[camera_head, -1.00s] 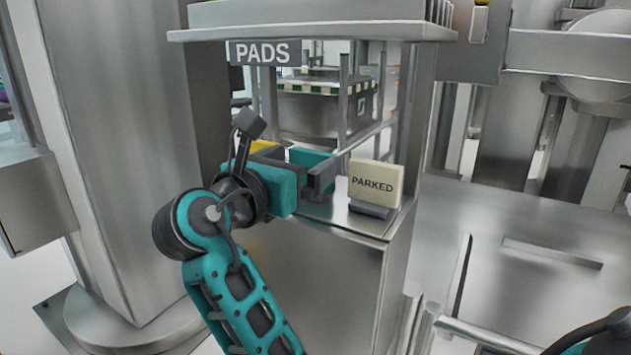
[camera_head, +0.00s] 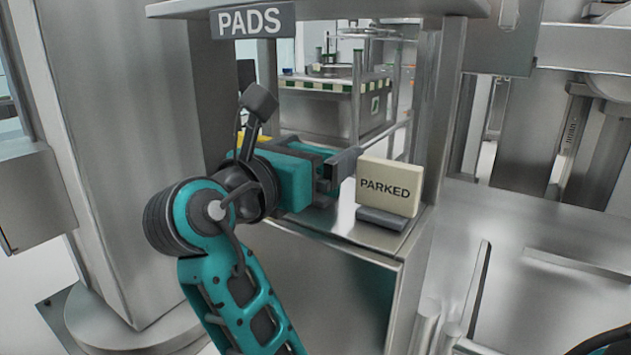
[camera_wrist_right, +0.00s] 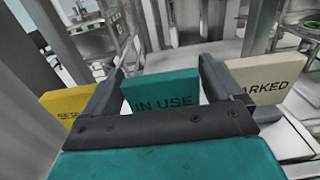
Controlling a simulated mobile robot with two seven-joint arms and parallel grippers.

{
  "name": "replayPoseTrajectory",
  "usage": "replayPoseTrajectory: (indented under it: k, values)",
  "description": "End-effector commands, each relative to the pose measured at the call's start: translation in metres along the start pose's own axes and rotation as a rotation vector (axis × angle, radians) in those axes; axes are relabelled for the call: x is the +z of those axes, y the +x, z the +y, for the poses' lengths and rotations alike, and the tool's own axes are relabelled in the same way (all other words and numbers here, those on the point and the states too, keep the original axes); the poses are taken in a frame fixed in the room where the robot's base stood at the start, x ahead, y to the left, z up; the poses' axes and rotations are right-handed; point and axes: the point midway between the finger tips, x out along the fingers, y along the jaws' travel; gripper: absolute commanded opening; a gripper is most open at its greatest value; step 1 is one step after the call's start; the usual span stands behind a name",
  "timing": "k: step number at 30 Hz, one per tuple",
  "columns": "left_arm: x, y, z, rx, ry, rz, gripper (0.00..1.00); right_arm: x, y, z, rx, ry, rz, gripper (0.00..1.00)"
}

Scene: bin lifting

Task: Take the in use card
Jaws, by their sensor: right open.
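The teal card reading IN USE (camera_wrist_right: 165,95) stands upright in the right wrist view, between the two dark fingers of my right gripper (camera_wrist_right: 163,72). The fingers are open, one on each side of the card, with a gap visible on the left side. In the head view my right gripper (camera_head: 342,170) reaches over the shelf and hides most of this card. My left gripper is not in view.
A cream PARKED card (camera_head: 388,186) stands in a dark holder close right of my right gripper. A yellow card (camera_wrist_right: 68,108) stands to its left in the wrist view. A PADS sign (camera_head: 253,21) hangs under the upper shelf (camera_head: 330,9).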

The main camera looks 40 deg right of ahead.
Motion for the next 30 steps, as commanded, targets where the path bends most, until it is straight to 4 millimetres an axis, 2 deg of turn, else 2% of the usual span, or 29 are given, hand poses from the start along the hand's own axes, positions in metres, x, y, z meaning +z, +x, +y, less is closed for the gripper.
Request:
replayPoseTrajectory:
  k: [5,17,30]
  values:
    - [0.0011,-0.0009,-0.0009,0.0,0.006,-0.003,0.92,0.0003,0.0,0.0,0.0,0.0,0.0,0.91]
    - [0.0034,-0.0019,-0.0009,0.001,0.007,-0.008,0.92,0.0,0.0002,0.0001,0.0,-0.001,0.0,0.52]
    - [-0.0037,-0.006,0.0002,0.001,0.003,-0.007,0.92,0.0058,0.0035,0.0027,0.0,-0.002,-0.001,0.52]
